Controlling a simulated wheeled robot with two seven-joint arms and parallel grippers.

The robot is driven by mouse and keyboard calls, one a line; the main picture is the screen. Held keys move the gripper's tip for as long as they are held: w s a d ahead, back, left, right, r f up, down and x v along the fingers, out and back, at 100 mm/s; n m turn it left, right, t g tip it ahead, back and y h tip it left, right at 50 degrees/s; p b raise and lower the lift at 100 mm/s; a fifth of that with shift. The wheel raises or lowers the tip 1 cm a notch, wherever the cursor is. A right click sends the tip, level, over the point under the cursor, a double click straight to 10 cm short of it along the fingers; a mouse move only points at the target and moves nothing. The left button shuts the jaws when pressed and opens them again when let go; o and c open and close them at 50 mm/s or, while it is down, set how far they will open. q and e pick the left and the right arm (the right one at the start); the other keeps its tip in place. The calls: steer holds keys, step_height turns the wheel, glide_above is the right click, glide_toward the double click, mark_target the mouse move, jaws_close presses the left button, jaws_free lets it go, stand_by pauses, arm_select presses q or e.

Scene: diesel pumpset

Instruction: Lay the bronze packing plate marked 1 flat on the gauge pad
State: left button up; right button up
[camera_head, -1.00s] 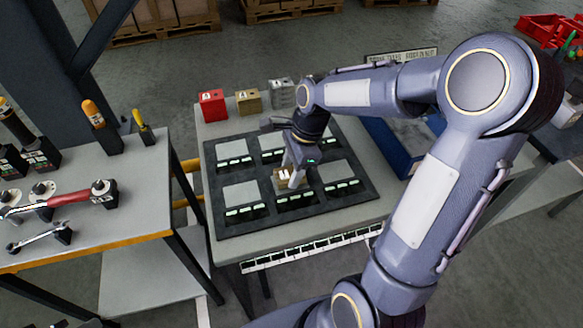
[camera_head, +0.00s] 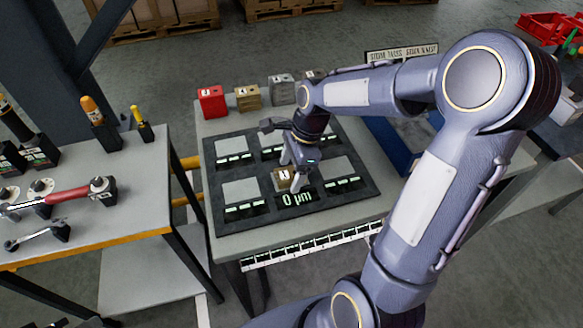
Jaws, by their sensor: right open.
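A small bronze block (camera_head: 288,180) with a pale mark on its face, too small to read surely, sits on the front middle pad of the dark gauge panel (camera_head: 222,222). The readout (camera_head: 297,198) in front of it shows 0 µm. My right gripper (camera_head: 293,163) is open just above and behind the block, with its fingers partly overlapping in view. It looks clear of the block, but the gap is hard to judge. My left gripper is not in view.
At the table's back edge stand a red block (camera_head: 212,102), a brass-coloured block (camera_head: 247,98) and a grey block (camera_head: 282,90); a further block is partly behind my arm. A blue tray (camera_head: 392,150) lies to the right. A tool bench (camera_head: 130,195) stands left.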

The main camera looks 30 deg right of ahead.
steer(key=v, duration=0.8)
steer(key=shift+a+p, duration=0.1)
steer(key=shift+p, duration=0.25)
step_height(320, 180, up, 6)
steer(key=p, duration=0.6)
steer(key=shift+f, duration=0.1)
